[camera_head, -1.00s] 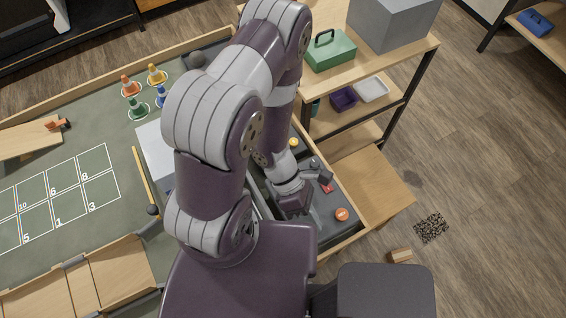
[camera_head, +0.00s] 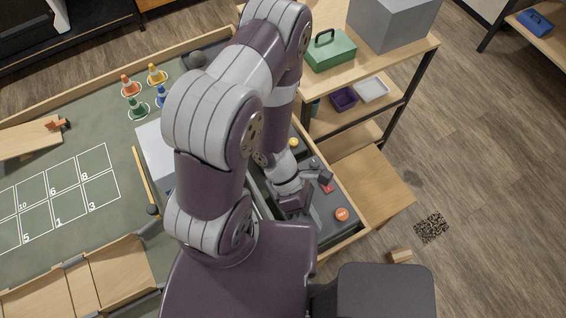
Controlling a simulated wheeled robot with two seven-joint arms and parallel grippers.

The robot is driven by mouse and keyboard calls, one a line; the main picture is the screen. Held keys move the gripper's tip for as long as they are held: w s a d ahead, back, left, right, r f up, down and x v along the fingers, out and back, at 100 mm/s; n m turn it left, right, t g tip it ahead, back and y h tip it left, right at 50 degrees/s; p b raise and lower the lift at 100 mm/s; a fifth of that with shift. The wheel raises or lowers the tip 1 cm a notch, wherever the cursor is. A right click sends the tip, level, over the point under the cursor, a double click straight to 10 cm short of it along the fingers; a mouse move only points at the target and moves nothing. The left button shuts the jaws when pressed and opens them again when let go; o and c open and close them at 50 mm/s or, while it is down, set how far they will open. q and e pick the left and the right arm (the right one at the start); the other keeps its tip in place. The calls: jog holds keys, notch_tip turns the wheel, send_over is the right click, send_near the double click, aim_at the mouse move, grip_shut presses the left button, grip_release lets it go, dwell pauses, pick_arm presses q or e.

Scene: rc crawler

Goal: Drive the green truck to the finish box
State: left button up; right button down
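One of my arms fills the middle of the head view and bends down to its gripper (camera_head: 296,205). That gripper is over a dark control panel (camera_head: 325,222) at the right end of the table. Its fingertips are small and partly hidden, so I cannot tell whether they are open or shut. The panel has an orange button (camera_head: 342,214), a yellow button (camera_head: 294,142), a red part (camera_head: 327,187) and small dark knobs beside the gripper. I cannot see a green truck. A numbered grid (camera_head: 62,190) is on the green mat. I cannot tell which marking is the finish box.
Several coloured cones, including a green one (camera_head: 138,106), stand at the mat's back. Wooden ramps (camera_head: 120,272) lie at the front left, and another ramp (camera_head: 28,140) at the left. A shelf with a green toolbox (camera_head: 329,51) stands behind the panel.

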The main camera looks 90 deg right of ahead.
jog(key=shift+f, duration=0.4)
jog(key=shift+f+b, duration=0.5)
jog(key=shift+b, duration=0.1)
dwell(0.4)
jog(key=shift+r, duration=0.15)
dwell(1.8)
jog(key=shift+r+p, duration=0.8)
jog(key=shift+p, duration=0.1)
jog(key=shift+r, duration=0.1)
notch_tip(320, 180, up, 5)
jog(key=p, duration=0.5)
